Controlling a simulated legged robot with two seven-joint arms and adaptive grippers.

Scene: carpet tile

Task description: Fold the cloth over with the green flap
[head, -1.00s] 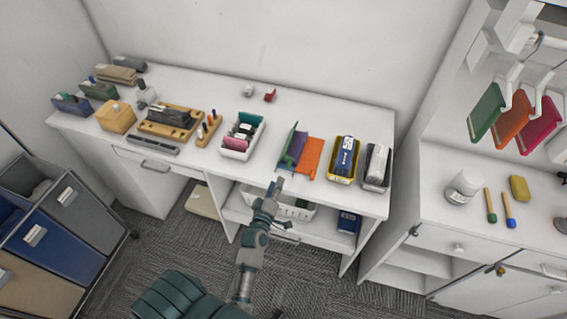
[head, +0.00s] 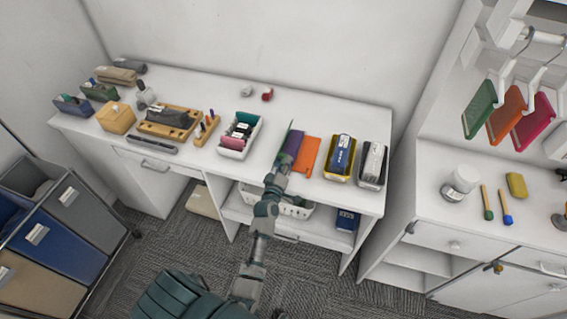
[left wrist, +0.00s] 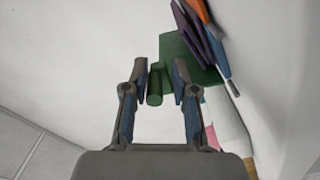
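The cloth lies on the white desk in the head view, with a green flap (head: 288,139), a purple part (head: 293,144) and an orange part (head: 308,156) side by side. The green flap looks raised at the left. In the left wrist view the green flap (left wrist: 185,52) is ahead, with purple (left wrist: 213,45) and orange (left wrist: 198,8) beyond it. My left gripper (head: 281,164) is at the cloth's front left; in the left wrist view its fingers (left wrist: 160,72) are apart, with a rounded green edge between them. Contact cannot be told. My right gripper is not in view.
A white tray (head: 224,151) of small items stands left of the cloth. A yellow bin (head: 337,178) and a grey bin (head: 371,183) stand close on its right. A red item (head: 267,95) lies behind. A white basket (head: 297,210) sits on the shelf below.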

